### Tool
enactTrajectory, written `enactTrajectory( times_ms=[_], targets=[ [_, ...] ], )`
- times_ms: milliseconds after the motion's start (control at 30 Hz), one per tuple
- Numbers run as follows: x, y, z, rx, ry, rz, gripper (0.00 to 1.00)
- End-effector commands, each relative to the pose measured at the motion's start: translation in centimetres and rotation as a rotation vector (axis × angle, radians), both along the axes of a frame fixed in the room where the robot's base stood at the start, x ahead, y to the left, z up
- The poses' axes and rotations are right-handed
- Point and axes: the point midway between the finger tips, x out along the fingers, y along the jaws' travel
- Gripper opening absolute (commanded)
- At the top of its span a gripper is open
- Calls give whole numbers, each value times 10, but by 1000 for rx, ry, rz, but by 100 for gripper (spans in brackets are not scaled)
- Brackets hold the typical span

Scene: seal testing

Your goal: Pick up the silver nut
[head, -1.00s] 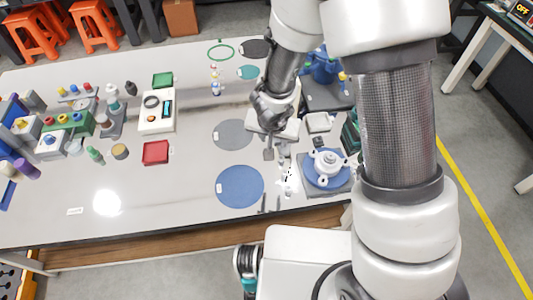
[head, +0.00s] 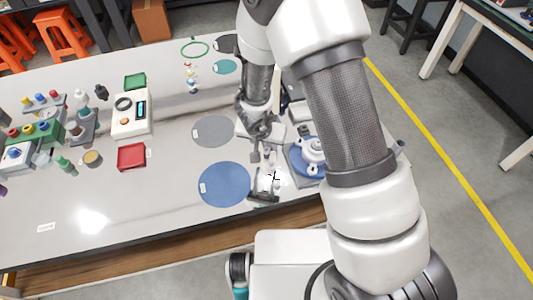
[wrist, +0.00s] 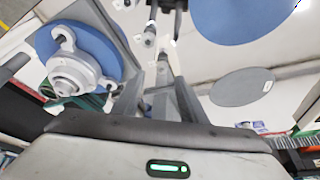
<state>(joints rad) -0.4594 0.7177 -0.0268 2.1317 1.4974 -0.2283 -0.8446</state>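Small silver metal parts (wrist: 148,38) lie on the table just ahead of my gripper in the wrist view. They are too small to tell for sure which one is the silver nut. My gripper (wrist: 158,80) points down at the table with its fingers apart, and I see nothing held between them. In the head view my gripper (head: 262,158) hangs between the blue round mat and the blue flanged fixture, just behind the small bright parts (head: 268,181).
The blue round mat (head: 224,185) and grey round mat (head: 212,131) lie left of my gripper. A white flange on a blue disc (head: 311,152) stands close on the right, partly behind my arm. The front left table is mostly clear.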

Motion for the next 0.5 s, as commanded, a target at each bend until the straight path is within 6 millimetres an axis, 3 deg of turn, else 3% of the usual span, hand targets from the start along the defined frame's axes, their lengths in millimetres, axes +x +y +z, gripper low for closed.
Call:
enactTrajectory(
  times_ms=[300, 500],
  targets=[
    [14, 0, -42, 0, 1, 1, 38],
    [18, -1, -48, 1, 0, 1, 38]
  ],
)
